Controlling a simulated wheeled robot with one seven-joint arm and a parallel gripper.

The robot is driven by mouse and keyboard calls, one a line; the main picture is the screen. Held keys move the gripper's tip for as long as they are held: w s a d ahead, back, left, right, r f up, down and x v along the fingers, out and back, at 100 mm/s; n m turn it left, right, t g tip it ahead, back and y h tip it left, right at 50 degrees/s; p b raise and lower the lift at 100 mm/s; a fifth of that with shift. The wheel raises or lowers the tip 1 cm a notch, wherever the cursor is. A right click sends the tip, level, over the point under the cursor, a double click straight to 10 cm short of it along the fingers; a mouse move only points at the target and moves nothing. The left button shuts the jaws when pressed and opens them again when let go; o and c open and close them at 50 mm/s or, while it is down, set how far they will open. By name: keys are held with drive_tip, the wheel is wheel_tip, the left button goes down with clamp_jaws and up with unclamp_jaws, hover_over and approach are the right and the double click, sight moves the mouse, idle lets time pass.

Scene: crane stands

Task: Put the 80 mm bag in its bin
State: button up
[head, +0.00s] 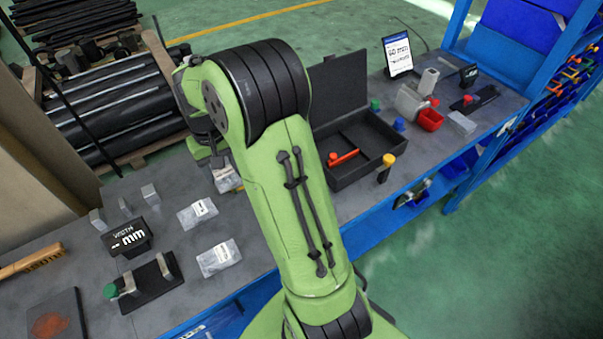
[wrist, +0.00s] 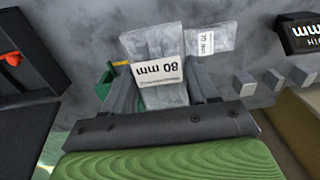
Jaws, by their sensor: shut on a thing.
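The 80 mm bag (wrist: 160,62) is a clear plastic bag with a white label reading 80 mm, upside down in the wrist view. My gripper (wrist: 165,92) has a finger on each side of it and is shut on it. In the head view the bag (head: 228,179) shows just below my gripper (head: 207,148), which my arm partly covers. I cannot tell whether the bag is clear of the bench. No bin marked for 80 mm can be made out.
Another bag (wrist: 210,38), apparently labelled 70 mm, lies beside it. Two bags (head: 197,212) lie on the left bench near a black width display (head: 127,238) and metal blocks. An open black case (head: 374,142) holds a red-handled tool. A tablet (head: 398,54) stands behind.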

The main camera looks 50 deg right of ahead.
drive_tip(key=s+d+f+b, duration=0.1)
drive_tip(key=s+d+f, duration=0.15)
drive_tip(key=d, duration=0.25)
drive_tip(key=s+d+f, duration=0.1)
drive_tip(key=s+d, duration=0.3)
drive_tip(key=d, duration=0.1)
drive_tip(key=f+b, duration=0.1)
drive_tip(key=f, duration=0.4)
drive_tip(key=f+b, duration=0.1)
drive_tip(key=f, duration=0.4)
drive_tip(key=shift+w+d, duration=0.15)
drive_tip(key=shift+w, duration=0.05)
drive_tip(key=o, duration=1.2)
drive_tip(key=shift+r, duration=0.15)
